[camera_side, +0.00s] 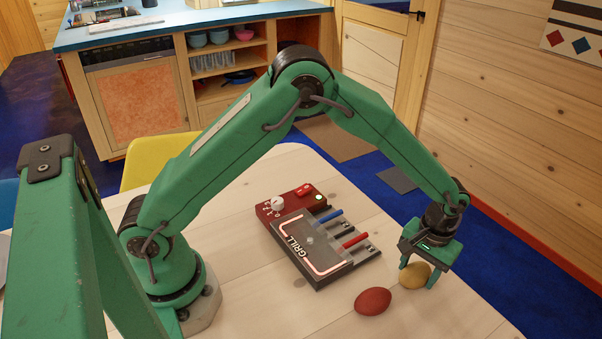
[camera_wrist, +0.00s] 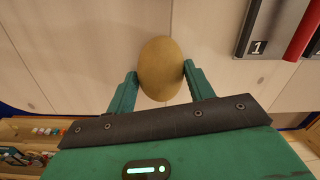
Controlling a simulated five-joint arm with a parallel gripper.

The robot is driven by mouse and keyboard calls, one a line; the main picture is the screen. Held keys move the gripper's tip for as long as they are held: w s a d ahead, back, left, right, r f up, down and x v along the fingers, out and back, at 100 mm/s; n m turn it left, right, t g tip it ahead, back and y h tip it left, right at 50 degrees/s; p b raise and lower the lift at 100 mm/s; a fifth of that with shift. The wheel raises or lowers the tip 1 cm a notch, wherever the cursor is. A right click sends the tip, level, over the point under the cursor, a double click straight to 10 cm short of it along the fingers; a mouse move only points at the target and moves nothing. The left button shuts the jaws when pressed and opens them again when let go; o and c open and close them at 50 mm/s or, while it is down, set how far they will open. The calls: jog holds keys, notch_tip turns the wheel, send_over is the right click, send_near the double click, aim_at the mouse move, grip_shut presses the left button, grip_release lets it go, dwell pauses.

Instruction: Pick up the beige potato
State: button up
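The beige potato (camera_side: 414,275) is on the pale wooden table, at the right in the side view. It also shows in the wrist view (camera_wrist: 161,68) as a smooth egg shape with its near end between the fingers. My gripper (camera_side: 419,272) points down over it, one finger on each side. In the wrist view my gripper (camera_wrist: 159,72) has both fingertips right at the potato's edges. I cannot tell whether they press on it or only stand close beside it. The potato's underside is hidden.
A red-brown potato-like object (camera_side: 373,301) lies on the table just left of the beige potato. A grill box (camera_side: 312,247) with red and blue handles stands farther left. Its numbered slots (camera_wrist: 262,35) show at the upper right in the wrist view. The table's right edge is nearby.

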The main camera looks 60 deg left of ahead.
aim_at(419, 268)
jog(key=c, duration=0.4)
jog(key=shift+r, duration=0.1)
jog(key=shift+r, duration=0.75)
notch_tip(419, 268, up, 2)
jog(key=shift+r, duration=0.2)
jog(key=s+d+r, duration=0.2)
jog(key=s, duration=0.1)
jog(key=s+d+r, duration=0.2)
jog(key=s, duration=0.1)
jog(key=s+d+r, duration=0.2)
jog(key=s+r, duration=0.1)
jog(key=shift+s+d, duration=0.25)
jog(key=shift+d, duration=0.15)
